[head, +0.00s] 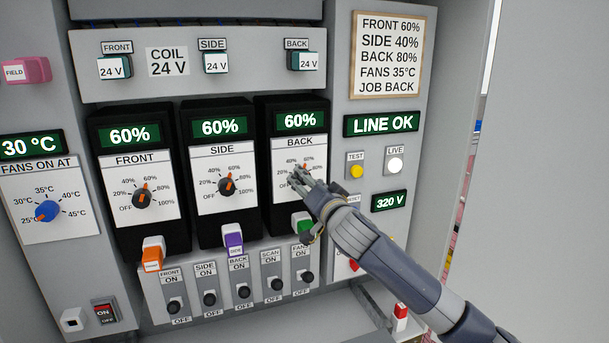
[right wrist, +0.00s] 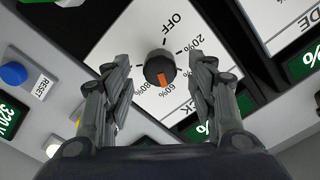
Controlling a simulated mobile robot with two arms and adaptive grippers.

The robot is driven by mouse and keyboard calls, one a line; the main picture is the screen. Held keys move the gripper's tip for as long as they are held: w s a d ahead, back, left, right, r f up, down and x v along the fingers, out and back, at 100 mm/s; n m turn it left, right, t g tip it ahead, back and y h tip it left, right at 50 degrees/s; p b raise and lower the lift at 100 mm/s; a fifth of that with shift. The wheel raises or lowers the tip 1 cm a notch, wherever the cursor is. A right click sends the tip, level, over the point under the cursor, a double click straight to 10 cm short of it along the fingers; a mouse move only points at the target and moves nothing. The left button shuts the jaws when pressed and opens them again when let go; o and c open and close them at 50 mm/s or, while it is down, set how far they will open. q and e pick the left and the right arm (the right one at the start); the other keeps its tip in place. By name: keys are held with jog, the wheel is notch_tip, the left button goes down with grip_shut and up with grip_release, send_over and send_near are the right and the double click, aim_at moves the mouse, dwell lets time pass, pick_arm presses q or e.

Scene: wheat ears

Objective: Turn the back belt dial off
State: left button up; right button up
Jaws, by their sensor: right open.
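The BACK dial is a dark round knob with an orange pointer mark. In the right wrist view the BACK dial (right wrist: 160,68) sits on a white scale plate, its mark towards 60%, with OFF on the opposite side. In the head view my right gripper (head: 300,179) covers most of that dial. The BACK display (head: 300,121) reads 60%. My right gripper (right wrist: 160,82) is open, with one finger on each side of the dial; I cannot tell whether either touches it. My left gripper is not in view.
The SIDE dial (head: 227,185) and FRONT dial (head: 144,198) are to the left, both displays at 60%. Several toggle switches sit below. A green plug (head: 303,223) is just under my gripper. TEST (head: 356,171) and LIVE (head: 395,166) are to the right.

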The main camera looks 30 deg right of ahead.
jog(key=shift+p+x, duration=0.3)
jog(key=shift+x, duration=1.1)
jog(key=shift+f, duration=0.1)
jog(key=c, duration=1)
jog(key=shift+c, duration=0.2)
